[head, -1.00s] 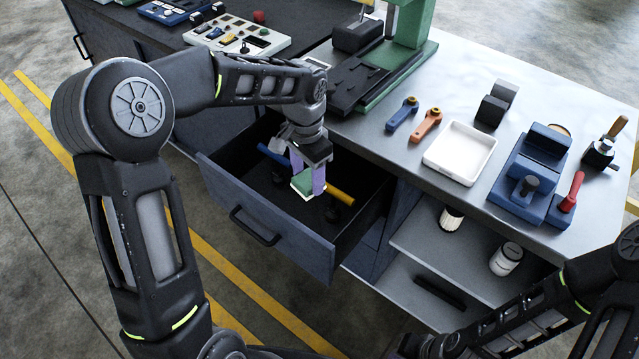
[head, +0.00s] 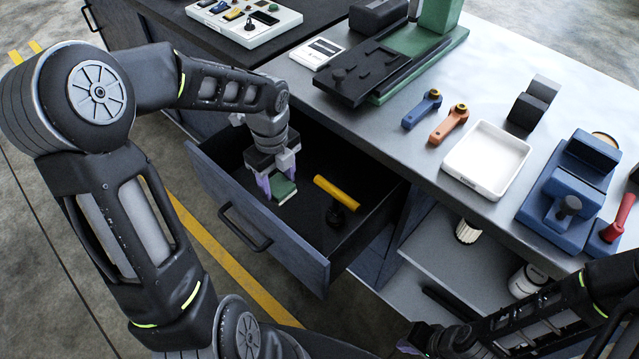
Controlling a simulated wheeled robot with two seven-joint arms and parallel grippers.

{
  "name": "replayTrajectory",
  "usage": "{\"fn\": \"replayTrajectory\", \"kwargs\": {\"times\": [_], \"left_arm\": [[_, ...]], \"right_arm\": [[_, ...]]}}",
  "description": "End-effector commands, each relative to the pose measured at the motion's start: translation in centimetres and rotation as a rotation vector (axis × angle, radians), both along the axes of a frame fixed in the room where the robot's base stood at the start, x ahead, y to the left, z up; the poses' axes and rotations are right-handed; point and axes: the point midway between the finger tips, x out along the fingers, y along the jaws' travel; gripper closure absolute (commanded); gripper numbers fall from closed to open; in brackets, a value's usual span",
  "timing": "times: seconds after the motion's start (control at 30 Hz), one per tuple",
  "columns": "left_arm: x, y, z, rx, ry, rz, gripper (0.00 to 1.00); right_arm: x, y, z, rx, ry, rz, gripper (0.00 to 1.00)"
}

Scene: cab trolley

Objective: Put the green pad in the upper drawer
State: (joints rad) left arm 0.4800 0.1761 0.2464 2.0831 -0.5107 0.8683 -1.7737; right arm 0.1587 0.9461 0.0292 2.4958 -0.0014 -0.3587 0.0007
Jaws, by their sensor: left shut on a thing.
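The upper drawer (head: 262,235) of the cart is pulled open, with a dark floor inside. My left gripper (head: 277,190) reaches down into the drawer's left part and is shut on the green pad (head: 285,191). The pad is low between the fingers, close to the drawer floor; I cannot tell whether it touches it. My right gripper (head: 425,340) is at the bottom edge, low in front of the cart and far from the drawer; its fingers are too dark and small to read.
A yellow-handled tool (head: 337,192) stands in the drawer right of the pad. On the worktop are a white tray (head: 488,158), blue and orange handles (head: 449,124), a blue vise (head: 570,185) and a green machine stand (head: 420,50). An open shelf (head: 470,255) lies below.

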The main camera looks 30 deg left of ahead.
Motion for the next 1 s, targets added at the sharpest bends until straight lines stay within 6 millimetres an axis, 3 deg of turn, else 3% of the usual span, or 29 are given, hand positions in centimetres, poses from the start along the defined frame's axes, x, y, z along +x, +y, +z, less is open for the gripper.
{"fn": "replayTrajectory", "kwargs": {"times": [0.17, 0.43, 0.8, 1.0], "left_arm": [[0.0, 0.0, -1.4, -0.001, 0.003, 0.0, 0.87], [0.0, -0.1, -5.9, -0.001, 0.002, 0.0, 0.87], [0.0, 0.0, -6.4, 0.0, 0.001, 0.002, 0.87], [0.0, 0.0, -8.9, -0.001, 0.003, 0.001, 0.87]], "right_arm": [[0.0, 0.0, -0.2, 0.0, 0.0, 0.0, 1.0], [0.0, 0.0, -0.7, 0.0, 0.0, 0.0, 1.0], [0.0, 0.0, -0.7, 0.0, 0.0, 0.0, 1.0], [0.0, 0.0, -1.2, 0.0, 0.0, 0.001, 1.0]]}}
